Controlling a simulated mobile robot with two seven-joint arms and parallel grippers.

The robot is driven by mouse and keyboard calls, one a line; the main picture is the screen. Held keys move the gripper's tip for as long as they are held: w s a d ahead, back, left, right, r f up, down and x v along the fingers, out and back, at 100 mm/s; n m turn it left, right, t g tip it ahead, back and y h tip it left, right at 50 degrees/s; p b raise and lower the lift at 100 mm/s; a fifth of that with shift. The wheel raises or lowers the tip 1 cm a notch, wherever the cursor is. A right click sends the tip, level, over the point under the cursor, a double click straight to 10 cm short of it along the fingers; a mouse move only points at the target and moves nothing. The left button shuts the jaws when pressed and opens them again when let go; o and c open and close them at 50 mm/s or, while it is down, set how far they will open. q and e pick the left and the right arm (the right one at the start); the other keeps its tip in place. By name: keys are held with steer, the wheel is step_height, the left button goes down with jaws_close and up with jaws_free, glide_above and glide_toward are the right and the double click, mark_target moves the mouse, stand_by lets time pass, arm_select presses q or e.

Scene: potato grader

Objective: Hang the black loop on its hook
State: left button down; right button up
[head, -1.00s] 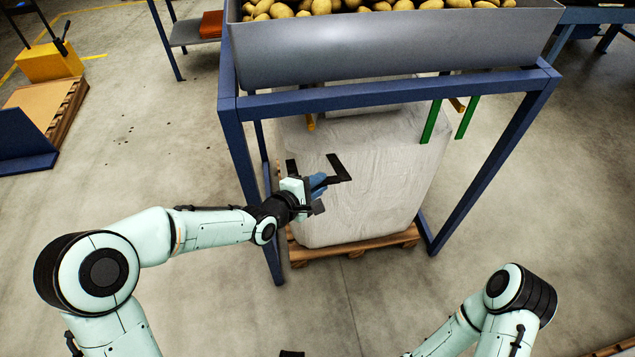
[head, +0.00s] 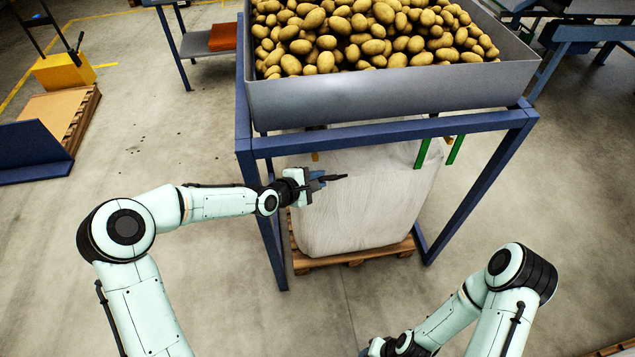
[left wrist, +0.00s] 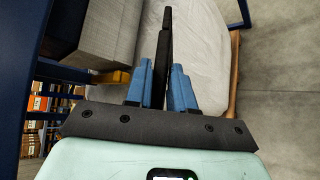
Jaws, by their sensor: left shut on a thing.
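My left gripper (head: 318,181) is shut on the black loop (head: 334,178), which sticks out to the right in front of the white bulk bag (head: 365,205). In the left wrist view the black loop (left wrist: 163,62) stands upright between the two blue fingers. A short yellow hook (head: 315,156) shows under the frame's front bar, just above the gripper. A yellow piece, likely this hook, shows left of the fingers in the left wrist view (left wrist: 112,76). The loop is apart from it in the head view. My right gripper (head: 372,347) is partly in view at the bottom edge.
A blue frame (head: 390,131) carries a grey hopper (head: 400,92) full of potatoes over the bag. Two green straps (head: 422,153) hang at the right. The bag stands on a wooden pallet (head: 352,258). The floor in front is clear.

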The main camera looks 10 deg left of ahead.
arm_select(q)
steer(key=shift+w+a+r, duration=0.15)
steer(key=shift+w+r, duration=0.1)
steer(key=shift+w, duration=0.05)
arm_select(e)
steer(key=shift+w+r, duration=0.1)
arm_select(q)
steer(key=c, duration=1.2)
jaws_free()
steer(key=shift+o, duration=0.4)
steer(key=shift+f, duration=0.1)
steer(key=shift+s, duration=0.15)
steer(key=p+v, duration=0.1)
steer(key=v, duration=1.2)
steer(key=shift+p, duration=0.3)
arm_select(e)
steer(key=shift+w+r, duration=1.05)
steer(key=shift+w, duration=0.05)
arm_select(q)
steer(key=shift+s, duration=0.1)
